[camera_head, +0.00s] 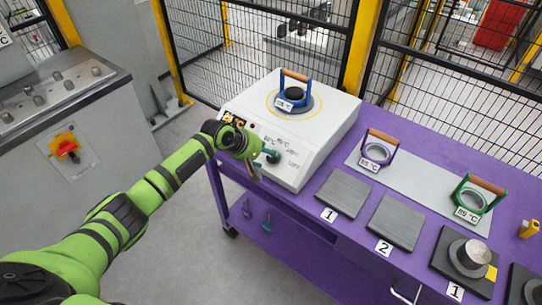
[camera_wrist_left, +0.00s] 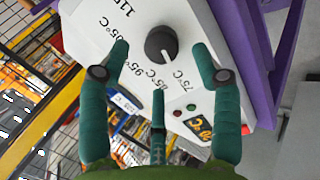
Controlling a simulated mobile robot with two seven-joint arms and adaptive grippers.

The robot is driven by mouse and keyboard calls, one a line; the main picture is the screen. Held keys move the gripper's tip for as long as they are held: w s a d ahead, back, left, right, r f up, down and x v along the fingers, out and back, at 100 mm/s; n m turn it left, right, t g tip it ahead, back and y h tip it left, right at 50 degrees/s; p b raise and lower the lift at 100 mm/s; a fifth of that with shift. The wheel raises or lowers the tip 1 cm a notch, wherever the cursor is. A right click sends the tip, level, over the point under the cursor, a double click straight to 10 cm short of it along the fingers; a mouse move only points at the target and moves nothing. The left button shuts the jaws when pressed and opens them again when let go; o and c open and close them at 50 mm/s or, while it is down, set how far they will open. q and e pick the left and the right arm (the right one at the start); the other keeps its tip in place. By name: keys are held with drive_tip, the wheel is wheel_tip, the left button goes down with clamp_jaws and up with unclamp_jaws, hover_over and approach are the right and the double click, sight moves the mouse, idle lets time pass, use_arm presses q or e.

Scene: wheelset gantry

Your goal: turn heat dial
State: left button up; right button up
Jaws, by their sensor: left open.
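The heat dial (camera_wrist_left: 161,43) is a round black knob on the white front panel of the heater box (camera_head: 325,120). Temperature labels from 75°C upward curve around it. Its pale mark faces the 75°C and 85°C side; the exact setting is unclear. In the left wrist view my left gripper (camera_wrist_left: 161,52) is open, with teal fingers on either side of the dial and a gap to each. In the head view the left gripper (camera_head: 262,160) is at the box's front panel and hides the dial. My right gripper is not in view.
A blue-handled ring (camera_head: 294,92) sits on top of the heater. The purple table (camera_head: 420,150) carries a purple-handled ring (camera_head: 378,150), a green-handled ring (camera_head: 476,196) and numbered dark plates (camera_head: 343,192). A grey cabinet (camera_head: 70,110) stands left; mesh fencing lies behind.

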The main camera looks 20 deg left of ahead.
sight(271, 157)
use_arm(q)
drive_tip(key=x, duration=0.3)
drive_tip(key=shift+w+a+f, duration=0.1)
drive_tip(key=shift+w+f, duration=0.15)
drive_tip(key=shift+f, duration=0.05)
drive_tip(key=shift+w+d+f, duration=0.15)
drive_tip(key=shift+d+f, duration=0.1)
drive_tip(key=shift+f, duration=0.05)
drive_tip(key=shift+c, duration=0.4)
drive_tip(key=c, duration=1)
